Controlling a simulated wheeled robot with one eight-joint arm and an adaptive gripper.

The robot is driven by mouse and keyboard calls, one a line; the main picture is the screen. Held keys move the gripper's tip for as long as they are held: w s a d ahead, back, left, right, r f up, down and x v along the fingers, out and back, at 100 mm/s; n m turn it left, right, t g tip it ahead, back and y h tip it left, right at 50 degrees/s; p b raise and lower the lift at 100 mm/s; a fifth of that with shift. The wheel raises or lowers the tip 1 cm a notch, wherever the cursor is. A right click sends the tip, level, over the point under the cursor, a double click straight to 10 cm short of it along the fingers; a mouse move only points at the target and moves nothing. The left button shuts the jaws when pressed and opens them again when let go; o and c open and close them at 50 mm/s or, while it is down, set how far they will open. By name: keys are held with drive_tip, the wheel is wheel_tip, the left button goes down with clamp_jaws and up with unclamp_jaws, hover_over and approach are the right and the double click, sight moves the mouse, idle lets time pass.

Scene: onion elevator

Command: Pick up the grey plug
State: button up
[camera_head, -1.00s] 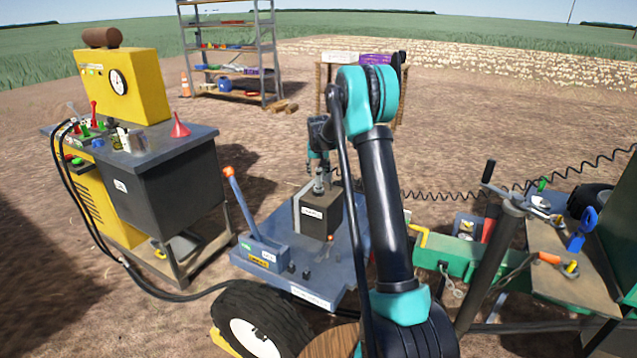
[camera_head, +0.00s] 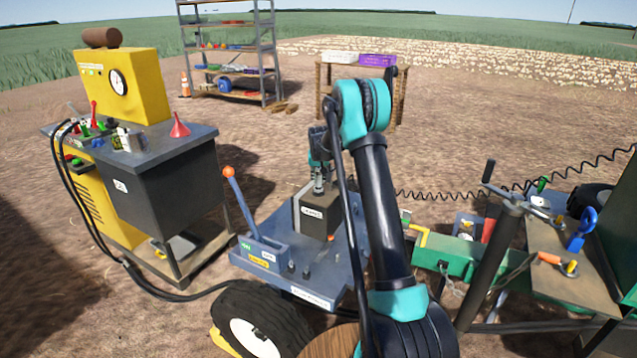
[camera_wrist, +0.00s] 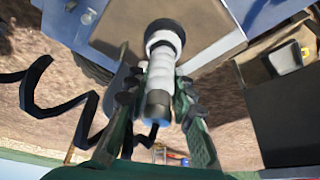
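The grey plug (camera_wrist: 160,75) is a pale grey cylinder with darker ends, standing at the top of the box (camera_head: 320,212) on the blue trailer deck. In the wrist view it lies between the two fingers of my gripper (camera_wrist: 158,92), one on each side and very close to it. Whether both fingers touch it cannot be told. In the head view my gripper (camera_head: 319,180) points down over the box top, and its fingers largely hide the plug.
An orange-knobbed lever (camera_head: 230,182) rises from the trailer deck (camera_head: 315,284) left of the box. A yellow machine with a dark cabinet (camera_head: 170,180) stands further left. A black coiled cable (camera_head: 480,192) runs off right. A green implement (camera_head: 460,262) stands right.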

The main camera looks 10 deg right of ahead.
clamp_jaws()
drive_tip(key=shift+r, duration=0.1)
wheel_tip(320, 180, up, 20)
idle(0.5)
